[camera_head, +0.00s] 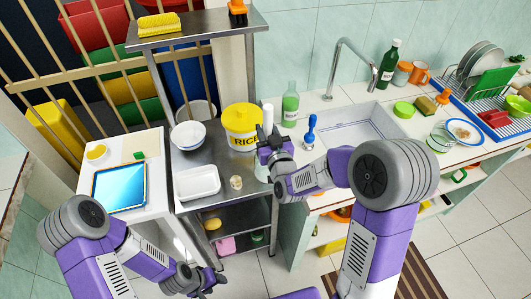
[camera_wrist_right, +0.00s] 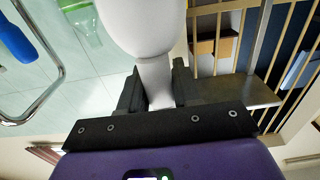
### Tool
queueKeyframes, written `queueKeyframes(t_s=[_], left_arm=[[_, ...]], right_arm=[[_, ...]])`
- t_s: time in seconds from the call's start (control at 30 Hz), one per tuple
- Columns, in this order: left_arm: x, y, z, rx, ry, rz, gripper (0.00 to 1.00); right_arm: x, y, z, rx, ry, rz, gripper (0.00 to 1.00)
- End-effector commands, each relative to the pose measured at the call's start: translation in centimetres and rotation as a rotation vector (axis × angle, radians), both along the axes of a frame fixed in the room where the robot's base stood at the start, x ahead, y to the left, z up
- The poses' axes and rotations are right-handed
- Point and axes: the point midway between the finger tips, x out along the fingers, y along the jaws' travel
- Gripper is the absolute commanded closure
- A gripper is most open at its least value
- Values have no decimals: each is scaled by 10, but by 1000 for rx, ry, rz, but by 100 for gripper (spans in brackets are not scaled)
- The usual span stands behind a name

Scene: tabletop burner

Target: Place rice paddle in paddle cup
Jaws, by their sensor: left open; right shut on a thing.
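The white rice paddle (camera_head: 268,114) stands roughly upright above my right gripper (camera_head: 270,150) in the head view, beside the yellow rice bin. In the right wrist view, the fingers (camera_wrist_right: 157,90) are shut on the paddle's narrow neck, and its wide white part (camera_wrist_right: 140,24) extends away from them. A pale object (camera_head: 262,171) shows just below the right gripper, mostly hidden by it. I cannot tell if it is the paddle cup, or if the paddle touches it. My left gripper (camera_head: 207,284) is open and empty, low in front of the steel cart.
The yellow rice bin (camera_head: 242,124), white bowl (camera_head: 189,135), white tray (camera_head: 197,182) and small beige jar (camera_head: 236,182) crowd the steel cart. A blue-handled tool (camera_head: 310,131) and green bottle (camera_head: 290,104) stand by the sink (camera_head: 352,122).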

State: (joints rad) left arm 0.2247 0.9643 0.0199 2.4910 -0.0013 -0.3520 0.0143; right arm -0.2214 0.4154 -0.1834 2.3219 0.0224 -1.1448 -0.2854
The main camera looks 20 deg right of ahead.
Motion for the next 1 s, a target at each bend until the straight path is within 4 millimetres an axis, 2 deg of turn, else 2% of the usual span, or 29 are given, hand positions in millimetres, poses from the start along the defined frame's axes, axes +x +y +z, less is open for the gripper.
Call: queueKeyframes(t_s=[0.03,0.1,0.33,0.5,0.93,0.97,1.0], left_arm=[[0,0,-6,0,1,0,47],[0,0,-9,0,0,0,47],[0,0,-14,0,0,0,47],[0,0,-22,0,0,0,47],[0,0,-27,0,0,0,47],[0,0,-27,0,0,0,47],[0,0,-26,0,0,0,47]], right_arm=[[0,0,-14,0,4,-1,98],[0,0,-24,0,3,0,98],[0,0,-41,0,1,0,98],[0,0,-66,0,3,-1,98],[0,0,-71,1,-2,0,98],[0,0,-71,1,-1,0,67],[0,0,-70,1,-1,0,61]])
